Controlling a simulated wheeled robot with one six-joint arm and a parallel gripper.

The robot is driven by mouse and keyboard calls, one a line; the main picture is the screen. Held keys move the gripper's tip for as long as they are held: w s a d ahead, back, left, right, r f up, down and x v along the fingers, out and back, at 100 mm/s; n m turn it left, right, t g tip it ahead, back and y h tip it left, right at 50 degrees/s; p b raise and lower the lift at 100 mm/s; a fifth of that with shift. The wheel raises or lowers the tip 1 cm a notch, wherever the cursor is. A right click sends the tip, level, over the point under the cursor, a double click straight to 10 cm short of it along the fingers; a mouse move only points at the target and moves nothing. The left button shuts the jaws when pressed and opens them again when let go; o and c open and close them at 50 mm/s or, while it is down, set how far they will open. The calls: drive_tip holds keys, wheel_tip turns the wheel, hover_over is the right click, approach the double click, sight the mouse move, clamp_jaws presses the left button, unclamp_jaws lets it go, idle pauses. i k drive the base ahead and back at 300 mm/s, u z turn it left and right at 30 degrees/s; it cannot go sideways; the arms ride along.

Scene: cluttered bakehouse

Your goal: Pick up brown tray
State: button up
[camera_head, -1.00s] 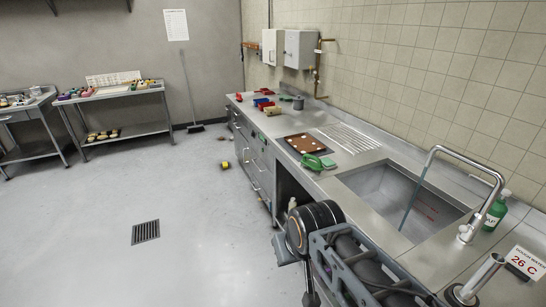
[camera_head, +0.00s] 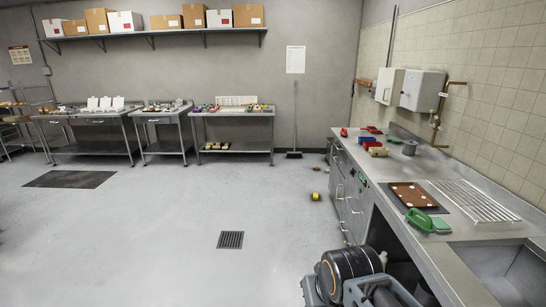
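A flat brown tray (camera_head: 414,195) with several small pale spots on it lies on a dark mat (camera_head: 440,206) on the steel counter at right. It is left of a ribbed draining area and behind a green brush-like item. My arm shows at the bottom centre-right, low in front of the counter and well short of the tray. My gripper's fingers are not visible.
The steel counter (camera_head: 466,245) runs along the right wall, with a sink (camera_head: 505,268) near me. A green item (camera_head: 420,219) and a green-and-pale sponge (camera_head: 441,225) lie by the tray. A yellow roll (camera_head: 316,196) lies on the floor. The floor at left is open.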

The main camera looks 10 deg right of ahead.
sight(411, 193)
drive_tip(key=i, duration=2.1)
drive_tip(key=z, duration=0.7)
drive_tip(key=i, duration=1.1)
drive_tip(key=z, duration=1.75)
drive_tip(key=i, duration=0.7)
drive_tip(key=z, duration=0.5)
